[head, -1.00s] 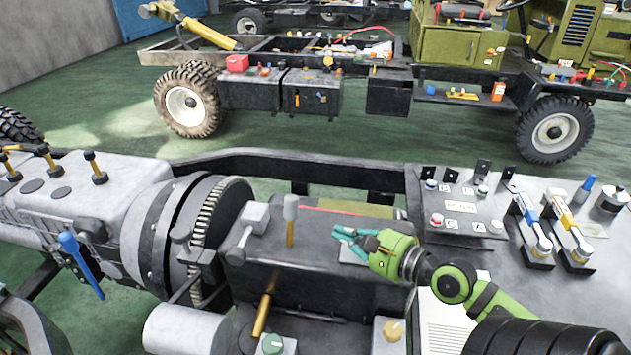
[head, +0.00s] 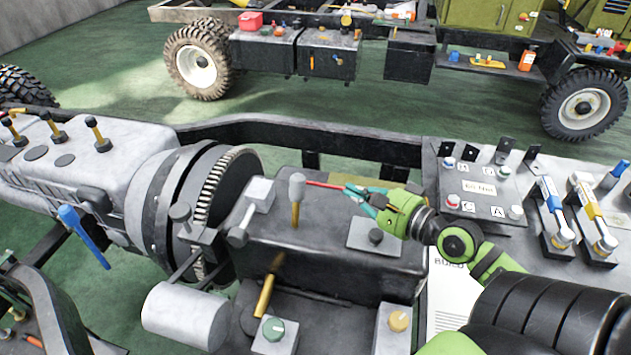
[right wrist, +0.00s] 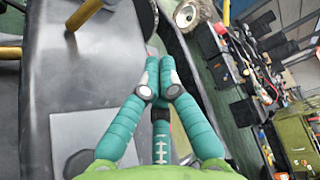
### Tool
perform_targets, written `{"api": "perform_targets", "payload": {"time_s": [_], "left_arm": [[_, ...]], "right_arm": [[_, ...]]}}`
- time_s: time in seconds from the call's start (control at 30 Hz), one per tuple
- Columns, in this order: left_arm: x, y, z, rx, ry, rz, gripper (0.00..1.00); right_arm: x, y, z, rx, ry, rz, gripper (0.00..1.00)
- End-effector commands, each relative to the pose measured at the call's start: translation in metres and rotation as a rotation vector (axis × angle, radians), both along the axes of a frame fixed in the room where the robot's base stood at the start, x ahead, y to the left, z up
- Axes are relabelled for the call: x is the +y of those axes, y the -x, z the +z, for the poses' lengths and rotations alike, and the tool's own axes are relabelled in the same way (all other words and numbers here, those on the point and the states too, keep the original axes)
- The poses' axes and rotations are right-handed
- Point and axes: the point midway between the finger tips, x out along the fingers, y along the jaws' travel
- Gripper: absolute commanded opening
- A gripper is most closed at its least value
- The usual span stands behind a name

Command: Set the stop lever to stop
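No readable stop mark shows, so I cannot tell which lever is the stop lever. A thin red bar (head: 325,185) lies at the back edge of the dark gearbox housing (head: 330,235), beside a yellow lever with a grey knob (head: 296,198). My right gripper (head: 357,197) has teal fingers and is at the housing's back right, at the red bar's right end; I cannot tell whether they touch. In the right wrist view the fingers (right wrist: 160,72) point past the housing's edge. My left gripper is not in view.
A brown-topped yellow lever (head: 266,290), green knob (head: 273,328) and yellow knob (head: 399,320) stand in front. A blue lever (head: 82,235) is left of the toothed flywheel (head: 212,190). A panel (head: 482,188) and upright levers (head: 552,220) stand right. A frame rail (head: 330,135) runs behind.

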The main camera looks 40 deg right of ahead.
Motion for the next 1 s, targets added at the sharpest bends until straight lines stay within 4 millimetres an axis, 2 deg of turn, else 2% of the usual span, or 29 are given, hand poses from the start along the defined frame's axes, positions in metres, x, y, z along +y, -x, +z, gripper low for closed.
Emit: {"api": "perform_targets", "payload": {"time_s": [0.2, 0.57, 0.7, 1.0], "left_arm": [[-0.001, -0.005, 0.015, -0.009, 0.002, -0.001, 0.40], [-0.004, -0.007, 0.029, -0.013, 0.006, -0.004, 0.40], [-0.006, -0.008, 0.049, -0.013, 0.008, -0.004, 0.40], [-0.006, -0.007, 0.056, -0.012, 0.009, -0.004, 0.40]], "right_arm": [[0.006, -0.031, -0.001, -0.003, -0.003, 0.001, 0.00], [0.019, -0.090, -0.012, -0.002, -0.001, 0.001, 0.00], [0.037, -0.077, -0.003, 0.002, -0.004, 0.001, 0.00], [0.052, -0.069, -0.002, 0.002, 0.000, 0.002, 0.00]]}}
